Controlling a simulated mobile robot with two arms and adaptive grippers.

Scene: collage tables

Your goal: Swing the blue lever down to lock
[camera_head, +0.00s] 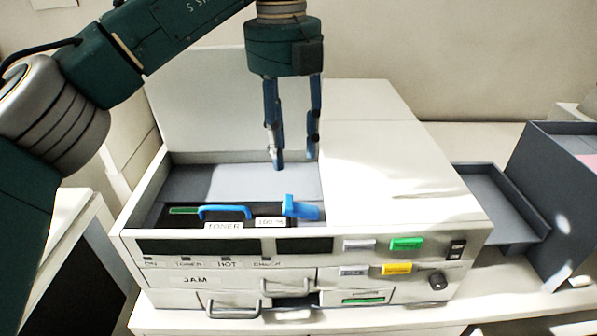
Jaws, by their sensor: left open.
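The blue lever (301,208) sits inside the open bay of a white printer (385,180), at the right end of the black toner cartridge (183,218). The cartridge has a curved blue handle (225,211) and a TONER label. My left gripper (296,164) points down over the bay, open and empty. Its fingertips are above and behind the lever, apart from it. My right gripper does not show.
The printer's lid (200,95) stands raised at the back of the bay. Green and yellow buttons and metal drawer handles are on the front. A grey tray (497,205) and a dark box (560,190) stand at the right.

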